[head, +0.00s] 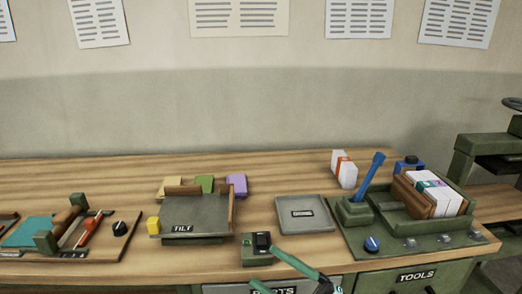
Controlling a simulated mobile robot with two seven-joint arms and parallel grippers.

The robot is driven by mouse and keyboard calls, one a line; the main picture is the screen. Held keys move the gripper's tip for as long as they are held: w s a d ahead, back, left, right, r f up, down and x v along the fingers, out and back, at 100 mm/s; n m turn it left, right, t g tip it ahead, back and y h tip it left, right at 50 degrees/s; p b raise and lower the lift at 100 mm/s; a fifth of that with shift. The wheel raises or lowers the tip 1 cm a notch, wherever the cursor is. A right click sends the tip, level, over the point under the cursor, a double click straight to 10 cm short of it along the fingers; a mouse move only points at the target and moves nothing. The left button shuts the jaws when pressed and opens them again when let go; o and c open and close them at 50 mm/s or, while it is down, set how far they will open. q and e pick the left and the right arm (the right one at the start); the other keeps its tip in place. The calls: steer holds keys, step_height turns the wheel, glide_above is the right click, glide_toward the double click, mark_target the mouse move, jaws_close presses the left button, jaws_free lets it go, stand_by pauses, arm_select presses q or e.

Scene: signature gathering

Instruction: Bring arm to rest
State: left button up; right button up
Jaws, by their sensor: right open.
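My right gripper (262,269) shows at the bottom edge, right of centre, with two teal fingers apart and nothing seen between them. Its wrist is cut off by the frame. The upper finger's tip lies close to a small green box with a black top (262,243) at the bench's front edge; I cannot tell whether they touch. My left gripper is out of view.
The wooden bench (290,220) carries a tray marked TILT (195,215), a grey plate (305,213), and a green station with a blue lever (371,175) and a wooden holder of papers (432,194). A red-handled tool (90,230) lies left.

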steer(key=s+d+f+m+t+h+p, duration=0.1)
steer(key=d+f+m+t+h, duration=0.2)
steer(key=d+f+m+h, duration=0.35)
steer(key=s+d+f+m+t+h, duration=0.15)
steer(key=d+f+m+h, duration=0.25)
steer(key=f+m+h, duration=0.5)
steer(key=s+d+f+m+g+h, duration=0.1)
steer(key=s+d+f+m+g, duration=0.1)
steer(key=s+f, duration=0.5)
steer(key=s+d+f+m+g+h, duration=0.1)
steer(key=s+d+f+m+g, duration=0.1)
steer(key=s+f, duration=0.4)
step_height(320, 180, down, 2)
steer(key=shift+s+f+m+g, duration=0.15)
steer(key=shift+s+m+g, duration=0.2)
steer(key=shift+m+g, duration=0.55)
steer(key=shift+m+t, duration=0.25)
